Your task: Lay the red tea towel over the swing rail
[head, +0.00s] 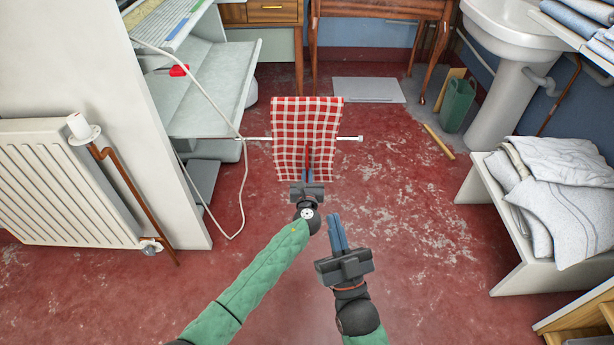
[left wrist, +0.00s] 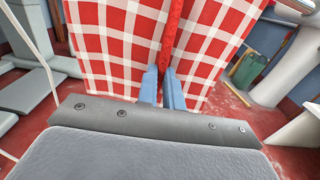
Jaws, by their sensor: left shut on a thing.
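The red-and-white checked tea towel (head: 290,120) is spread out in the middle of the head view. It crosses in front of the white swing rail (head: 348,138) and hides its middle; both rail ends show. I cannot tell whether the towel rests on the rail. My left gripper (head: 308,174) is at the towel's near edge, shut on a pinched fold. In the left wrist view the towel (left wrist: 115,45) fills the upper middle, with the fold between the blue fingers (left wrist: 162,88). My right gripper (head: 337,220) is empty, its fingers together, below and right of the towel.
The pale ironer (head: 205,90) with a hanging cord (head: 243,190) stands left of the rail. A white radiator (head: 50,180) is at far left. A bench with folded linen (head: 560,175) is at right. A sink (head: 515,40) and green can (head: 457,103) are behind. The red floor between is clear.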

